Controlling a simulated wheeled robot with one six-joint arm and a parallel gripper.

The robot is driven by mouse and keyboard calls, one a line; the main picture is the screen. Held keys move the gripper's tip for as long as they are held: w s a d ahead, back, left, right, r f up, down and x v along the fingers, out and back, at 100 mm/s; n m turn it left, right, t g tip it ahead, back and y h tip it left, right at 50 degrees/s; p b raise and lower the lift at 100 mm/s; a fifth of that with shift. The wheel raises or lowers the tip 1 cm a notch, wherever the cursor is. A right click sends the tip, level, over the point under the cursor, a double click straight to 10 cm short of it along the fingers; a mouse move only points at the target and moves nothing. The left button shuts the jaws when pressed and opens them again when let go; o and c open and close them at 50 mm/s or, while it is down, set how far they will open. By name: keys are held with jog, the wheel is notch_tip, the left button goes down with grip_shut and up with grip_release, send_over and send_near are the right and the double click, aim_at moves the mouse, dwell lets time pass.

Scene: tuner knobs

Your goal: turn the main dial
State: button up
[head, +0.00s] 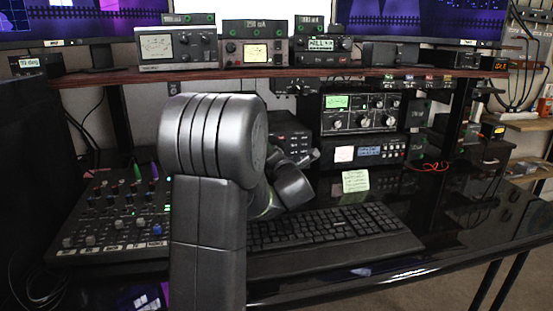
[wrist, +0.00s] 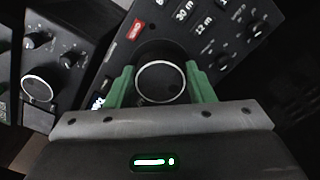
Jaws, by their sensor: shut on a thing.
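The main dial (wrist: 160,84) is a round dark knob with a bright silver rim, on the black front panel of a radio (wrist: 215,28) that appears tilted in the wrist view. My gripper (wrist: 161,84) has green fingers, one on each side of the dial, and is shut on it. In the head view, part of the dark radio (head: 287,126) shows just right of my arm. My arm hides the dial and my fingertips there.
In the wrist view, another unit with a silver-rimmed knob (wrist: 37,90) stands at the left. In the head view, a keyboard (head: 330,226), a mixer (head: 110,212), a yellow-green note (head: 355,181) and a tuner with a green display (head: 361,112) surround my arm. A shelf (head: 285,73) runs above.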

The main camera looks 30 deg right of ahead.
jog(key=shift+m, duration=0.3)
jog(key=o, duration=0.7)
jog(key=shift+s, duration=0.15)
jog(key=p+v, duration=0.1)
jog(key=v, duration=1.2)
jog(key=shift+s, duration=0.35)
